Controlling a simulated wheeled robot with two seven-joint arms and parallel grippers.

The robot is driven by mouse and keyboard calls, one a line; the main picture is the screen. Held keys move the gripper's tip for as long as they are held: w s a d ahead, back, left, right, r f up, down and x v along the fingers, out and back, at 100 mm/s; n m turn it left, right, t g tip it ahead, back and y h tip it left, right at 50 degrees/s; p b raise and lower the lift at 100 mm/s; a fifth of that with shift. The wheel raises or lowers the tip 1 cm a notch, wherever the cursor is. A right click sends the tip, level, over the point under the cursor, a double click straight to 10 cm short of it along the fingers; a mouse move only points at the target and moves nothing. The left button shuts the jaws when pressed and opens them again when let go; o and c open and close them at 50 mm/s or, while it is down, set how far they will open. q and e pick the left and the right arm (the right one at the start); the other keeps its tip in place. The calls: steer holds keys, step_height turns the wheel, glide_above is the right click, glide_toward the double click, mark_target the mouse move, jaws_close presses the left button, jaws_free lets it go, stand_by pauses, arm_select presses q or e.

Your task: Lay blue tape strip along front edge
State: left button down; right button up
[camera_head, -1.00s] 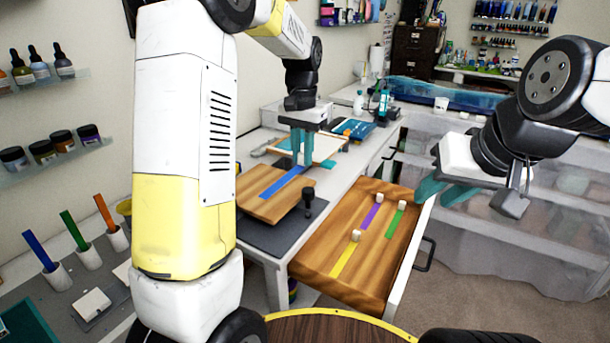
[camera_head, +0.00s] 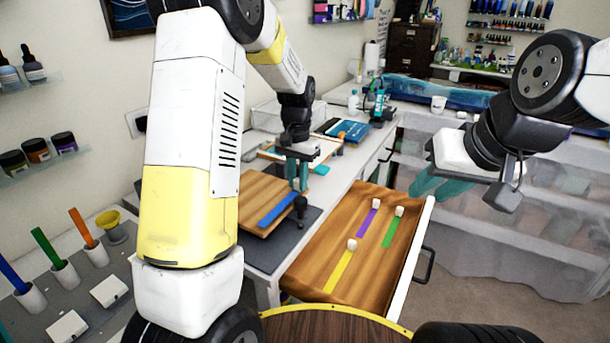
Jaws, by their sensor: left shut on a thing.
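The blue tape strip (camera_head: 278,209) lies along the near right edge of the wooden board (camera_head: 252,193), which sits on a dark mat on the desk. My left gripper (camera_head: 297,187) points down at the strip's far end with its teal fingers shut on it. Whether the strip lies flat along its whole length is too small to tell. My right gripper (camera_head: 437,188) is open and empty, above the right side of the open drawer (camera_head: 318,243).
The drawer holds yellow (camera_head: 338,271), purple (camera_head: 368,222) and green (camera_head: 391,232) strips, each with a small pale block. A black knobbed tool (camera_head: 300,207) stands beside the board. Colored sticks in white cups stand at lower left.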

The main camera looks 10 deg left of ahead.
arm_select(q)
steer(key=shift+f, duration=0.5)
steer(key=shift+f, duration=0.15)
steer(key=c, duration=1.3)
jaws_free()
